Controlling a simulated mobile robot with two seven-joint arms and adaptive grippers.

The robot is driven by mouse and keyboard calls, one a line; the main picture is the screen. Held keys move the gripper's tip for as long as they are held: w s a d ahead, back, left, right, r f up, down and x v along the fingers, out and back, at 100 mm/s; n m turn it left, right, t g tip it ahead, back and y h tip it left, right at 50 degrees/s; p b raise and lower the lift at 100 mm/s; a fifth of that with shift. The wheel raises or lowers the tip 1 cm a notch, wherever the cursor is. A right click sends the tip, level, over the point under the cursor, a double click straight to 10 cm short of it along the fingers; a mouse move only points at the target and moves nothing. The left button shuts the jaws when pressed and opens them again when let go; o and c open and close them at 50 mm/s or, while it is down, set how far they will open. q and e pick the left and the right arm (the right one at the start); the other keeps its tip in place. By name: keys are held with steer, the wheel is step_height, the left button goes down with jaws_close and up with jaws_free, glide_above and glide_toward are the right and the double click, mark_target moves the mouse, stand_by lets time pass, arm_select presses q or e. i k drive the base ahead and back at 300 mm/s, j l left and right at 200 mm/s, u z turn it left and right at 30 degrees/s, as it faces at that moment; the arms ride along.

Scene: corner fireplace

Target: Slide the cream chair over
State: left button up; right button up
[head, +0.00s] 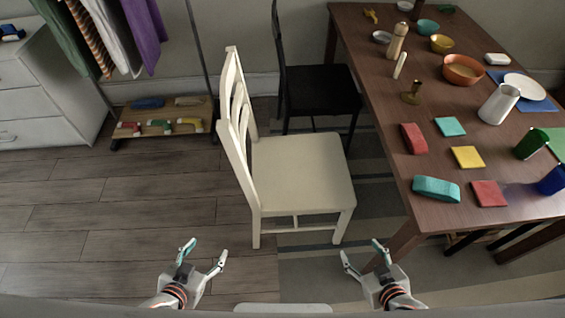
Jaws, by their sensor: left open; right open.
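The cream chair (300,172) stands upright on the floor in the middle of the head view, its back to the left and its seat toward the table. My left gripper (204,254) is open and empty, in front of the chair and to its left. My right gripper (362,254) is open and empty, in front of the chair and a little right of its near right leg. Both grippers appear apart from the chair.
A brown table (380,95) with dishes, a white pitcher (499,104) and coloured blocks stands on the right. A black chair (318,90) stands behind the cream chair. A clothes rack with a shoe shelf (160,122) and a white dresser (45,95) are left. Floor on the left is clear.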

mark_target(295, 175)
steer(key=i+j+z, duration=0.2)
steer(key=j+z, duration=0.3)
steer(key=j, duration=1.1)
steer(key=k+j+z, duration=0.1)
steer(key=j+z, duration=0.35)
steer(key=j, duration=1.15)
steer(key=i+l+z, duration=0.1)
steer(key=i+l, duration=0.05)
